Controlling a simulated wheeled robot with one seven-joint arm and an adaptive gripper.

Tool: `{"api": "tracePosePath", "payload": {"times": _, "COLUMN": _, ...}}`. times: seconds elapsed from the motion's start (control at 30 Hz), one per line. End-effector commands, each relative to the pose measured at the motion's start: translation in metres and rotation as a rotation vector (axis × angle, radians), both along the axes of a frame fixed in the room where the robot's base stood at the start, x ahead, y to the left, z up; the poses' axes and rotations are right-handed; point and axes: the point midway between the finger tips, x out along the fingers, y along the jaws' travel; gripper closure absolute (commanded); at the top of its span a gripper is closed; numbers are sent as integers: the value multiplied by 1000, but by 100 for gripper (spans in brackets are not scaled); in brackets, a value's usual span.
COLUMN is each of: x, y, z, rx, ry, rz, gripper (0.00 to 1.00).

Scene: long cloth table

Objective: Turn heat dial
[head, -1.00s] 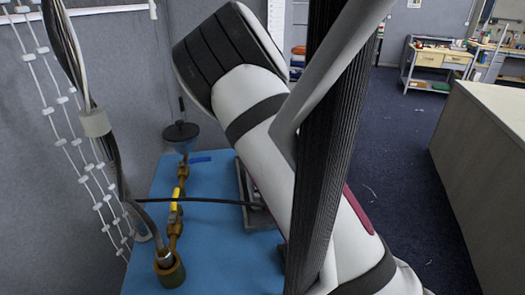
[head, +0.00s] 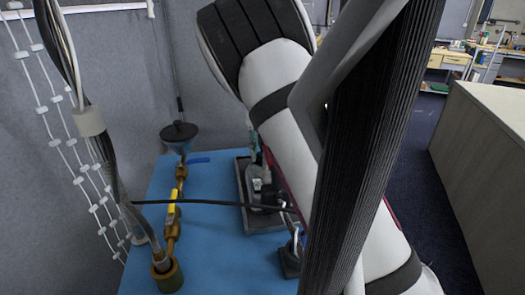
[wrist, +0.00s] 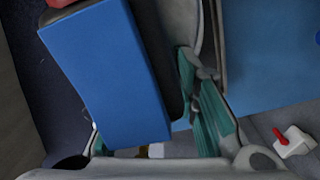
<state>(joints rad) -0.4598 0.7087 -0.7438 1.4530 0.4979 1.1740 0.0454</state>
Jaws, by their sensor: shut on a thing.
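In the wrist view, my gripper (wrist: 150,130) has teal finger pads on either side of a long blue block (wrist: 105,75) and is shut on it. The block's near end is close to the palm, and a bit of red shows past its far end. A small white piece with a red pointer (wrist: 293,141) lies to the right, apart from the fingers; I cannot tell whether it is the heat dial. In the head view my arm hides the gripper and the block. No clearly marked heat dial shows there.
The blue table top (head: 215,260) bears a brass pipe with a yellow-handled valve (head: 172,205), a dark funnel (head: 180,132) and a grey tray (head: 240,190) with metal parts. A thin black rod crosses above them. A pale cabinet (head: 490,180) stands at the right.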

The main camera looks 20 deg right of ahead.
Motion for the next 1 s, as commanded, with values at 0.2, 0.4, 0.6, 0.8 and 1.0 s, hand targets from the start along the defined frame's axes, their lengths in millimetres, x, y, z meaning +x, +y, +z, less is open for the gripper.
{"api": "tracePosePath", "payload": {"times": 0.2, "x": 1, "y": 0, "z": 1, "rx": 1, "ry": -4, "rz": 1, "gripper": 100}}
{"api": "tracePosePath", "payload": {"times": 0.4, "x": 1, "y": 0, "z": 1, "rx": 0, "ry": -2, "rz": 1, "gripper": 51}}
{"api": "tracePosePath", "payload": {"times": 0.6, "x": 0, "y": 0, "z": 1, "rx": 1, "ry": -1, "rz": 1, "gripper": 51}}
{"api": "tracePosePath", "payload": {"times": 0.8, "x": 1, "y": 0, "z": 15, "rx": 2, "ry": -4, "rz": 2, "gripper": 51}}
{"api": "tracePosePath", "payload": {"times": 1.0, "x": 1, "y": 0, "z": 54, "rx": 2, "ry": -6, "rz": 1, "gripper": 51}}
